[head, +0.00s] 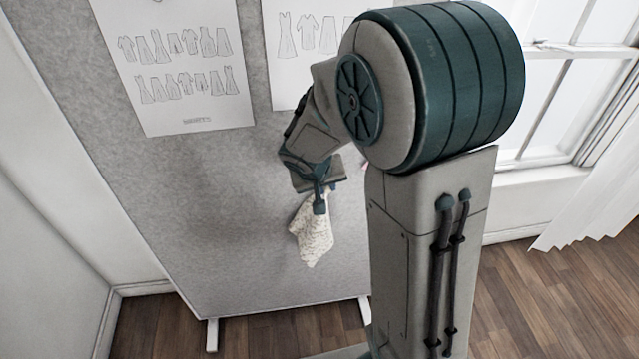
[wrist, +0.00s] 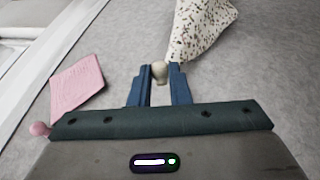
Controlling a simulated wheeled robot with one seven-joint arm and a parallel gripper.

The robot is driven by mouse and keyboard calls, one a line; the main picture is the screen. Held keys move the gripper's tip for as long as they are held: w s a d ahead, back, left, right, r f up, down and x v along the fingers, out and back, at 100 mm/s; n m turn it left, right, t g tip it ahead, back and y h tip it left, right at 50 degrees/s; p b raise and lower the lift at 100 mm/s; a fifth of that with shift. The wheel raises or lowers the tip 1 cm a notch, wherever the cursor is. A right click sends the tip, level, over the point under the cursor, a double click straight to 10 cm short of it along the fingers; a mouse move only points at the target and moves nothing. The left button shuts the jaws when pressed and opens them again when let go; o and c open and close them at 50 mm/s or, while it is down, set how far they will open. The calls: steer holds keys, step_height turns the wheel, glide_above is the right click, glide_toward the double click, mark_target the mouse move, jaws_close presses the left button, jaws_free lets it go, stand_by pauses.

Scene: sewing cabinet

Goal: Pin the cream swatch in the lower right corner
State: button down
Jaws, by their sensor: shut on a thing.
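The cream swatch (head: 312,235), speckled with small dark and reddish spots, hangs against the grey board (head: 230,240) just below my gripper (head: 320,198) in the head view. In the wrist view the swatch (wrist: 205,28) lies just beyond the fingertips, its narrow end close to them. My gripper (wrist: 160,74) is shut on a small cream rounded pin head (wrist: 160,70). Whether the pin passes through the swatch and into the board cannot be told. The board's lower right corner is hidden behind my arm in the head view.
A pink swatch (wrist: 77,84) lies left of my fingers in the wrist view, with a pink ball (wrist: 40,129) below it at the gripper's edge. Two pattern sheets (head: 175,60) (head: 310,35) hang high on the board. A window (head: 560,90) and curtain (head: 600,190) are at right.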

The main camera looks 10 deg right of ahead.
steer(key=s+a+r+p, duration=0.1)
steer(key=s+r+p, duration=0.1)
steer(key=s+r, duration=0.75)
steer(key=w+d+p, duration=0.1)
steer(key=w+p, duration=0.3)
steer(key=w, duration=0.9)
steer(key=shift+w+p, duration=0.35)
steer(key=shift+w, duration=0.05)
steer(key=shift+w, duration=0.4)
stand_by(0.7)
steer(key=c, duration=1.3)
jaws_free()
